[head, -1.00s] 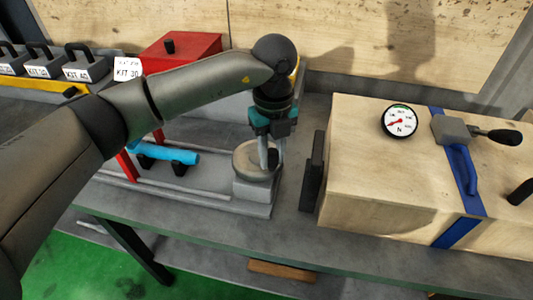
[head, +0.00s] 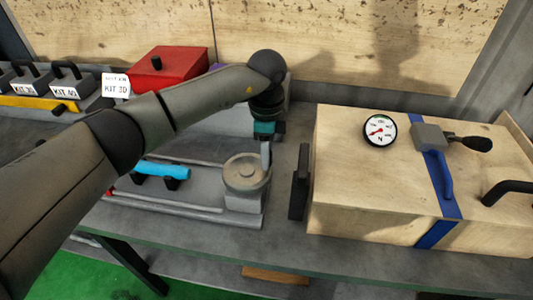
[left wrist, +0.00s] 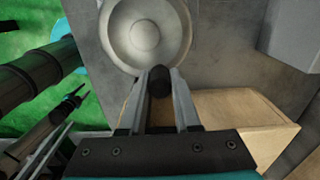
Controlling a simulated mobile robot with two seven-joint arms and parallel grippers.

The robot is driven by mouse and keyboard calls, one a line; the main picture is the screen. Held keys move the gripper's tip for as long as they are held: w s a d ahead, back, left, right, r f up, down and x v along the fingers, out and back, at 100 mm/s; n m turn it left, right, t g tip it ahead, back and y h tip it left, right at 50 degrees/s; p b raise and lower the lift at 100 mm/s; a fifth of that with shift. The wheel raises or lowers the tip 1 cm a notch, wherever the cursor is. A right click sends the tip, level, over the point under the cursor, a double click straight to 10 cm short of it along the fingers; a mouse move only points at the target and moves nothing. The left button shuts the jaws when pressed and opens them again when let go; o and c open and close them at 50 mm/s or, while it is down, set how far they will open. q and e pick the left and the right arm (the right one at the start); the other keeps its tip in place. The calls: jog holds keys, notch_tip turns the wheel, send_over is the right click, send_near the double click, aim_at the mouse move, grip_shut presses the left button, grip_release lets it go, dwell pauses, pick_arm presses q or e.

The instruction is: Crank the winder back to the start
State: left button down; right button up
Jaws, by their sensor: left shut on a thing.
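The winder is a round grey disc (head: 246,170) on a grey block at the right end of a grey bed. In the left wrist view, the disc (left wrist: 145,30) has a raised round hub and a dark crank knob (left wrist: 160,82) at its near rim. My left gripper (head: 265,160) points down at the disc's far right edge. In the left wrist view, its fingers (left wrist: 160,92) are closed on the knob. In the head view the knob is hidden by the gripper. My right gripper is not in view.
A wooden crate (head: 350,215) with a blue strap, a dial (head: 380,130) and a black-knobbed lever (head: 470,143) stands right. A blue cylinder (head: 160,170) lies left of the winder. A red box (head: 168,72) and labelled kits stand behind. Bare bench shows in front.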

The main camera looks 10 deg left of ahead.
aim_at(254, 156)
pick_arm(q)
jog(key=n, duration=0.1)
jog(key=w+n+p, duration=0.1)
jog(key=n+p, duration=0.1)
jog(key=shift+w+a+r+n, duration=0.25)
jog(key=shift+a+n, duration=0.15)
jog(key=n+p, duration=0.2)
jog(key=shift+w+a+n, duration=0.4)
jog(key=n+p, duration=0.1)
jog(key=p, duration=0.1)
jog(key=a+n+p, duration=0.1)
jog(key=n+p, duration=0.1)
jog(key=p, duration=0.1)
jog(key=shift+w+a, duration=0.1)
jog(key=shift+w, duration=0.25)
jog(key=shift+w+a+f+n+p, duration=0.1)
jog(key=shift+a+n+p, duration=0.1)
jog(key=shift+n+p, duration=0.65)
jog(key=shift+w+a+f+n+p, duration=0.15)
jog(key=shift+n+p, duration=0.3)
jog(key=shift+p, duration=0.8)
jog(key=shift+a+r, duration=0.1)
jog(key=c, duration=0.6)
grip_release()
jog(key=shift+s, duration=0.1)
